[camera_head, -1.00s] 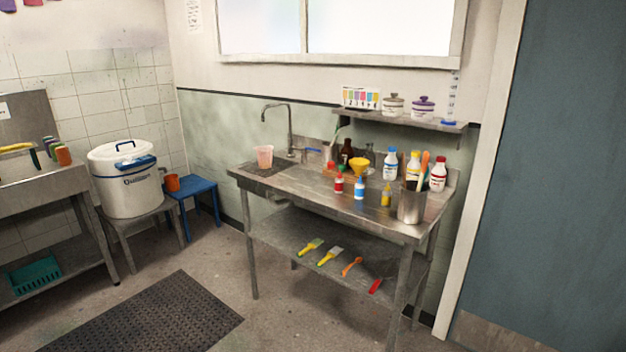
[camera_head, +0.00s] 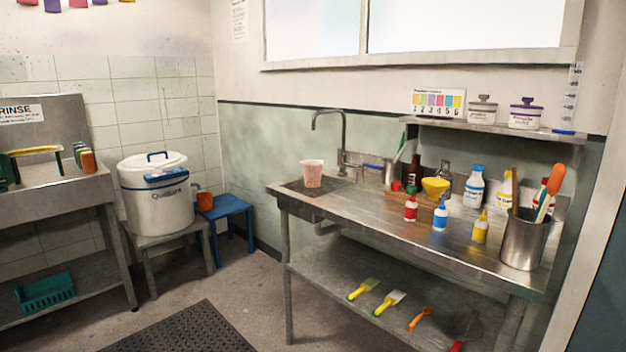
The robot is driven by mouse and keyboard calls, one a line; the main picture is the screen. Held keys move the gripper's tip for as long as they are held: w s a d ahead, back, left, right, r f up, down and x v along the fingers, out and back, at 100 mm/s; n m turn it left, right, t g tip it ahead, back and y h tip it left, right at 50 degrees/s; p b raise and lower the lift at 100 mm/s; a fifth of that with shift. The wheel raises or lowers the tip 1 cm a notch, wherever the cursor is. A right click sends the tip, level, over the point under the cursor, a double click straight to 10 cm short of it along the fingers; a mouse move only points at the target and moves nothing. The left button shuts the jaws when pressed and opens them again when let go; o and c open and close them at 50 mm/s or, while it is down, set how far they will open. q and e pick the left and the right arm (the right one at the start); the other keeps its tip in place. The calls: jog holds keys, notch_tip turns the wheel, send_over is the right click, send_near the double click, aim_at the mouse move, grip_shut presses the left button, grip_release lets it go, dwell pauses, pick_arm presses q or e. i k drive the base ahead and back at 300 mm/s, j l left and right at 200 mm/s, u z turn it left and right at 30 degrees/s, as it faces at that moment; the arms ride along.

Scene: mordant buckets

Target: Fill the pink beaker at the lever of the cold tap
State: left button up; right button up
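The pink beaker (camera_head: 312,174) stands upright at the left end of the steel sink table (camera_head: 390,213), over the dark sink area (camera_head: 322,187). The grey gooseneck tap (camera_head: 343,131) rises behind it, with its spout end above the beaker. A small blue lever (camera_head: 372,167) shows to the right of the tap's base; a red one cannot be made out. I cannot tell whether water runs or whether the beaker holds any. Neither of my grippers is in view.
Bottles, a yellow funnel (camera_head: 435,187) and a steel pot of tools (camera_head: 523,240) crowd the table's right part. Brushes lie on the lower shelf (camera_head: 350,275). A white urn (camera_head: 153,196) and a blue stool (camera_head: 231,208) stand left. Floor is clear before the table, with a dark mat (camera_head: 185,330).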

aim_at(360, 164)
jog(key=i+j+u, duration=0.1)
jog(key=i, duration=1.3)
